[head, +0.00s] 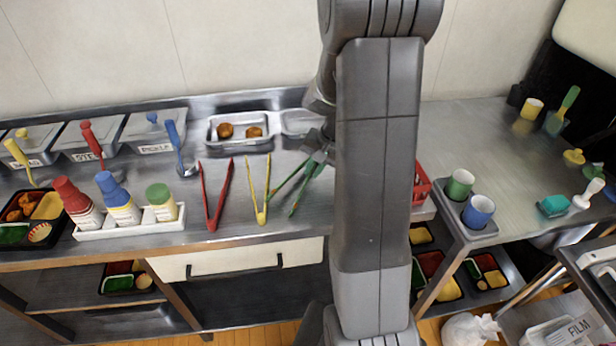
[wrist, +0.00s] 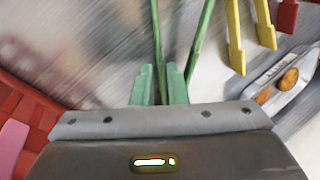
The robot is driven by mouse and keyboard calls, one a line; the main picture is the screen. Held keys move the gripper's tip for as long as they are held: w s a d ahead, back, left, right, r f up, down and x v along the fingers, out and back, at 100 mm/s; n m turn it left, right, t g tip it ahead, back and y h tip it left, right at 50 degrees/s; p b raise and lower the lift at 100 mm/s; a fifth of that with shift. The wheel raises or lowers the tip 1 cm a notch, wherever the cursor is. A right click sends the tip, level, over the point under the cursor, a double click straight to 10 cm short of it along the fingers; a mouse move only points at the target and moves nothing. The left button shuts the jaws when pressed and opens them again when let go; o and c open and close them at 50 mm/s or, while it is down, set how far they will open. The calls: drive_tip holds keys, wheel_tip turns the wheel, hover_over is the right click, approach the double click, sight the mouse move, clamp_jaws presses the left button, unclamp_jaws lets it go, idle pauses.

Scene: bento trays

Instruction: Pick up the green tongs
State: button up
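The green tongs (head: 300,194) are at the middle of the counter, their two legs spread toward the front. Their upper end is hidden by my gripper (head: 317,158), which is right at that end. In the wrist view, one leg of the green tongs (wrist: 157,35) runs between the two pale green fingertips of my gripper (wrist: 159,85). The other leg slants past the right fingertip. The fingertips are close together with a narrow gap, and I cannot tell whether they press on the tongs. Whether the tongs touch the counter is unclear.
Yellow tongs (head: 260,195) lie just left of the green ones, with red tongs (head: 215,200) farther left. A metal tray (head: 228,146) with fried pieces stands behind. A red basket (head: 421,186) is partly hidden right of my arm. Bottles in a white holder (head: 130,229) stand left.

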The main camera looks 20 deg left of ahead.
drive_tip(key=shift+x, duration=1.05)
drive_tip(key=shift+r, duration=0.1)
clamp_jaws()
